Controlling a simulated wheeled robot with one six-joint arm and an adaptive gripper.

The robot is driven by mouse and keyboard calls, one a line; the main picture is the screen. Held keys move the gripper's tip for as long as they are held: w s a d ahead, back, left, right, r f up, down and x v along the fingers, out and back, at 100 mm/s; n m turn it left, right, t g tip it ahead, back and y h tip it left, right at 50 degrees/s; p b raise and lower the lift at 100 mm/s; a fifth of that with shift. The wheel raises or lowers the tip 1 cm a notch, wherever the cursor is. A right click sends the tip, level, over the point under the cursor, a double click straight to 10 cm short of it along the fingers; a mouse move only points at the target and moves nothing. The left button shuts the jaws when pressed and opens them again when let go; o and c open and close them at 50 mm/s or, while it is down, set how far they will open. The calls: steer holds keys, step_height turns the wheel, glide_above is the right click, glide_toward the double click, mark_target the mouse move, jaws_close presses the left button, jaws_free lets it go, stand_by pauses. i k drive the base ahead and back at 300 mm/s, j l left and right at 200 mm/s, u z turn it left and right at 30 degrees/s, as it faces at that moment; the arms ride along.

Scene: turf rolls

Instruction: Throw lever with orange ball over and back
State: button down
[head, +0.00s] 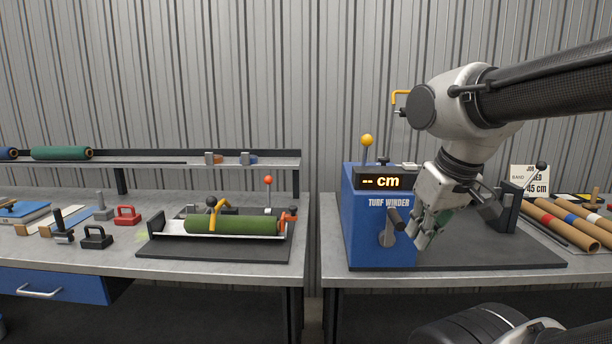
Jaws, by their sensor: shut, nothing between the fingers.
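A lever with a red-orange ball (268,180) stands upright at the back right of the roll fixture on the left bench. A second ball, amber-yellow (367,140), stands on a short stem on top of the blue turf winder (367,225). My gripper (424,242) is shut and empty. It points down just right of the winder's front crank (393,228), over the right bench and well away from the red-orange ball. Whether it touches the crank I cannot tell.
A gap separates the two benches. Cardboard tubes (565,222) and a black-knobbed lever (541,166) are at the right. A shelf (200,160) runs behind the left bench.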

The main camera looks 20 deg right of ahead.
mark_target(269, 180)
steer(key=i+j+z, duration=0.3)
steer(key=i+j, duration=0.6)
steer(key=i, duration=0.15)
